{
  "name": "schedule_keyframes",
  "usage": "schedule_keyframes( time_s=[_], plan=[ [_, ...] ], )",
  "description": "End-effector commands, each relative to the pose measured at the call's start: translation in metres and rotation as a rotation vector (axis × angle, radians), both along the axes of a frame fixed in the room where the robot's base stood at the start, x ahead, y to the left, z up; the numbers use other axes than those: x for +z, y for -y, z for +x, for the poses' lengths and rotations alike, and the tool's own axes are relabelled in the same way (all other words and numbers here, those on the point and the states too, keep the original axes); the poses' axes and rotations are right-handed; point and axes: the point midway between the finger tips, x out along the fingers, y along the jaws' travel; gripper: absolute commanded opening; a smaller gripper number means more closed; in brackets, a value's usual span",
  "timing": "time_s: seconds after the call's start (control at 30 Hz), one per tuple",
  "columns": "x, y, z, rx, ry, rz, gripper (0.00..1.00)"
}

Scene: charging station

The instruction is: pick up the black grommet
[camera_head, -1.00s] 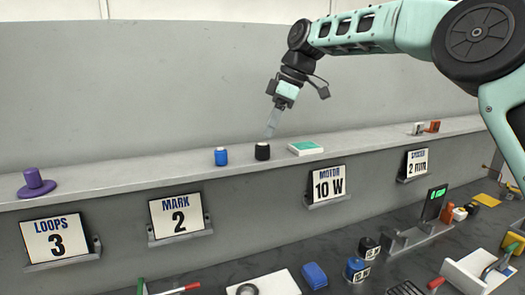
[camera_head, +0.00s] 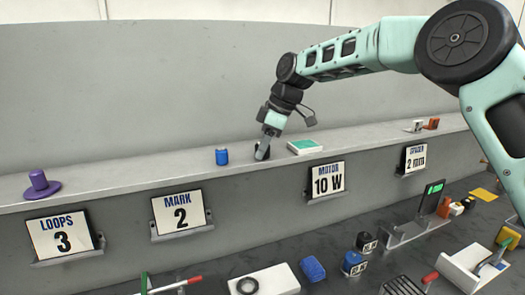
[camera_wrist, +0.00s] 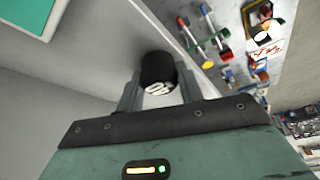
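The black grommet (camera_wrist: 158,67) is a short dark cylinder with white marks on its near end. In the wrist view it sits between the two fingers of my gripper (camera_wrist: 159,92), one on each side. I cannot tell whether both fingers press on it. In the head view my gripper (camera_head: 263,148) points down at the ledge (camera_head: 120,185), and its fingers largely hide the grommet (camera_head: 262,155). The grommet appears to be at the ledge's surface.
A blue cylinder (camera_head: 222,157) stands close to the left of my gripper. A green-and-white box (camera_head: 304,147) lies close to the right. A purple flanged piece (camera_head: 40,185) is at the far left of the ledge. Sign cards (camera_head: 180,211) hang along the front. The lower bench is cluttered.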

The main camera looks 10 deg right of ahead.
Motion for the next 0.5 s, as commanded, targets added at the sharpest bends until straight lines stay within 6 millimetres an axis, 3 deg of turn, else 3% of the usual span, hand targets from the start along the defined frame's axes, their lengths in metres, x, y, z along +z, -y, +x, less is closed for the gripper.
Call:
schedule_keyframes(
  time_s=[0.03,0.07,0.37,0.5],
  plan=[
    [0.0,0.0,0.0,0.0,0.0,0.0,0.22],
    [0.0,0.0,0.0,0.0,0.0,0.0,0.14],
    [0.002,0.0,0.0,0.0,0.001,0.001,0.13],
    [0.013,-0.001,0.001,0.001,0.004,0.002,0.13]
  ],
)
